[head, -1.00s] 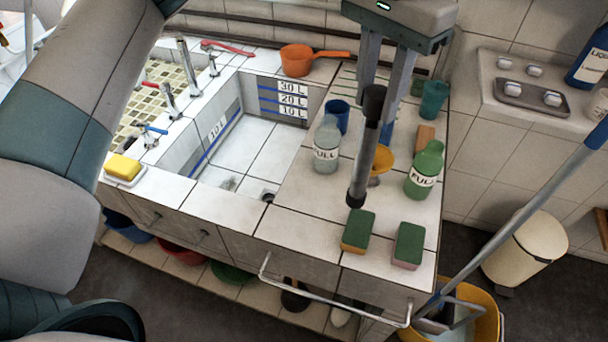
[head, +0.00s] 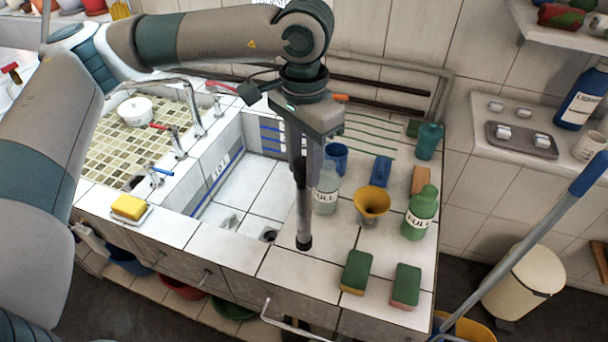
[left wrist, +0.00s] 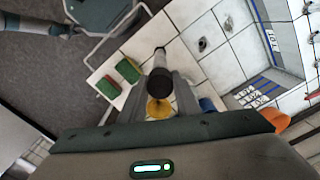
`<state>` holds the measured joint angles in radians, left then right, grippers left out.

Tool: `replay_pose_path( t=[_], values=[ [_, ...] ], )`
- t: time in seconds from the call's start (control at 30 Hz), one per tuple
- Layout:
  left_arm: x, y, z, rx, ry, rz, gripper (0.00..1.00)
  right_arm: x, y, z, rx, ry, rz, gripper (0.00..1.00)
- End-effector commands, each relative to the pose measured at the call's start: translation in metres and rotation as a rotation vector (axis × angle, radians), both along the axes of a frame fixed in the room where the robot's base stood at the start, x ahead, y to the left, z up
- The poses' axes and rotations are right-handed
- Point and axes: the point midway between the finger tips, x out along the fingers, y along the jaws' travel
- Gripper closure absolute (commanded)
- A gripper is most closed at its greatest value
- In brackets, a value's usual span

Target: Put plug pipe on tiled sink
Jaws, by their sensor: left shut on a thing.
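The plug pipe is a dark, grey-banded rod (head: 303,215). My left gripper (head: 303,168) is shut on its upper part and holds it about upright, with its lower end over the counter just right of the basin. I cannot tell its height exactly. In the left wrist view, the pipe (left wrist: 160,82) sits between my left gripper's fingers (left wrist: 158,100), its dark top facing the camera. The tiled sink (head: 240,190) has a white basin with blue level lines. Its dark round drain hole (head: 268,236) lies left of the pipe's lower end. My right gripper is not in view.
A clear bottle (head: 325,190), yellow funnel (head: 372,203) and green bottle (head: 420,214) stand right of the pipe. Two green sponges (head: 356,270) lie near the counter's front. A yellow sponge (head: 128,206) rests at the left. A mop handle (head: 520,225) leans at the right.

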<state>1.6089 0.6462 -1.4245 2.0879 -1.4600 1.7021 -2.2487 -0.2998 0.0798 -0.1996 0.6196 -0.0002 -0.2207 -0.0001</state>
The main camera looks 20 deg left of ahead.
Motion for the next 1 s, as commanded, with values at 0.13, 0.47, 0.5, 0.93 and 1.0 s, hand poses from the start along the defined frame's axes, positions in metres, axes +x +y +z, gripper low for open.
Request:
replay_pose_path(
  t=[0.13,0.47,0.5,0.93,1.0],
  values=[
    [0.000,0.000,0.000,-0.001,-0.001,0.000,1.00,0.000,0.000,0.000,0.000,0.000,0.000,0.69],
    [-0.001,0.000,-0.020,0.001,0.003,0.001,1.00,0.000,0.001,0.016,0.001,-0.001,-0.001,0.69],
    [0.000,0.000,-0.026,0.002,0.003,0.002,1.00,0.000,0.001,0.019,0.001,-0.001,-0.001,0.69],
    [0.000,0.000,-0.040,-0.001,-0.001,0.002,1.00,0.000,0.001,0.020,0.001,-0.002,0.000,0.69],
    [0.000,0.000,-0.042,-0.001,-0.001,0.002,1.00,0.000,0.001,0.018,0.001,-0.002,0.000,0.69]
  ],
)
